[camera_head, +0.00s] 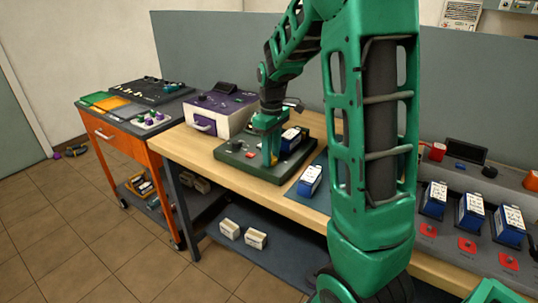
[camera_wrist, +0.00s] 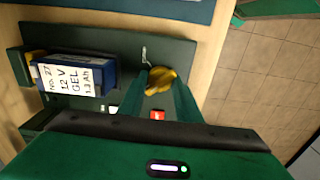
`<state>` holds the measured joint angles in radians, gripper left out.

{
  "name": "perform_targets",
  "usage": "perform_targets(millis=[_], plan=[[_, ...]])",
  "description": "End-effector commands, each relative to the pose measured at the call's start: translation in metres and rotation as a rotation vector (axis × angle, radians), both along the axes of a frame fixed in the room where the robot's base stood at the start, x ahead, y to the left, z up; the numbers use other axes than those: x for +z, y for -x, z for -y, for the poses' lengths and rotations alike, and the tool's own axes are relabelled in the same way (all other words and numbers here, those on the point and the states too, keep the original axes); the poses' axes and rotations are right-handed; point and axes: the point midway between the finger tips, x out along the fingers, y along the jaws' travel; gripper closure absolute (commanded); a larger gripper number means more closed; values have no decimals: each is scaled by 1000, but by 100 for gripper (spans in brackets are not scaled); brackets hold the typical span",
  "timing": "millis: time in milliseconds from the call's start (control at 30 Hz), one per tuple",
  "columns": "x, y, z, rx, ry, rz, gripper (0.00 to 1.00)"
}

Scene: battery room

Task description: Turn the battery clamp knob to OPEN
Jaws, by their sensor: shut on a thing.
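The battery clamp knob (camera_wrist: 161,79) is yellow and shows in the wrist view between my two green fingertips, on the dark green fixture plate (camera_wrist: 185,50). My gripper (camera_wrist: 164,86) is shut on the knob. In the head view my gripper (camera_head: 268,152) reaches down onto the fixture (camera_head: 238,160), and the knob is hard to make out there. A blue and white battery (camera_wrist: 78,78), labelled 12 V GEL, sits in the fixture beside the knob. A small white mark (camera_wrist: 145,56) lies next to the knob; I cannot read it.
Another battery (camera_head: 310,179) stands on a blue mat in front of the fixture. A purple and white box (camera_head: 216,113) is on the bench to the left. Several batteries (camera_head: 471,211) stand at the right. An orange cart (camera_head: 130,145) adjoins the bench.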

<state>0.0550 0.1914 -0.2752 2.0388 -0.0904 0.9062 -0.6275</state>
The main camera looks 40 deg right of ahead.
Motion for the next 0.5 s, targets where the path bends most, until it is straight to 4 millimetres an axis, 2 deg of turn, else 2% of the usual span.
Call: perform_targets(millis=[500], plan=[[2,-4,-1,39,1,11,91]])
